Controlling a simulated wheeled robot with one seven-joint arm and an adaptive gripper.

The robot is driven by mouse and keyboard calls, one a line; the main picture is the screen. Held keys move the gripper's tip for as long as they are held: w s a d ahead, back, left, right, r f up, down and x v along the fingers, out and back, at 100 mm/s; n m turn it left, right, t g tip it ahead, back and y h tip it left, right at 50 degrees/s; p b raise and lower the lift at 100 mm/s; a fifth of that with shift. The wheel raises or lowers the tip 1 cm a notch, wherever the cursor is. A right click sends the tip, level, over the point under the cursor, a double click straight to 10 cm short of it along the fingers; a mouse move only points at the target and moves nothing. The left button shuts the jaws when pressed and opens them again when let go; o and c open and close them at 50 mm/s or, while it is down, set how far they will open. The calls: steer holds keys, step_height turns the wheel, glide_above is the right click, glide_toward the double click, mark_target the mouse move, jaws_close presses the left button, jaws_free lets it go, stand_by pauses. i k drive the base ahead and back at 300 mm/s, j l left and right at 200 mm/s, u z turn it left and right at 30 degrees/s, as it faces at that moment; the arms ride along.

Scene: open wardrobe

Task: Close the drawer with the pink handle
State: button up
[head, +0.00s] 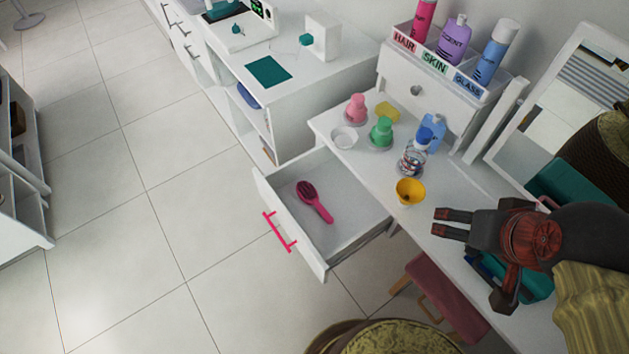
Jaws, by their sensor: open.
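The white drawer (292,228) with the pink handle (279,232) is pulled out from under the white vanity table, toward the lower left. A pink hairbrush (315,201) lies inside it. The handle is a thin pink bar on the drawer's front face. My gripper (452,222) is above the tabletop at the right, with its dark fingers pointing left. It is open and empty, apart from the drawer and to the right of it. Its lower parts hide some of the table's right side.
A mauve stool (440,290) is below. The tiled floor (170,230) before the drawer is clear.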

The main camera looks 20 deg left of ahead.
mark_target(359, 218)
steer(key=u, duration=1.5)
steer(key=i+u, duration=0.35)
steer(key=i+l+u, duration=0.1)
steer(key=u, duration=0.25)
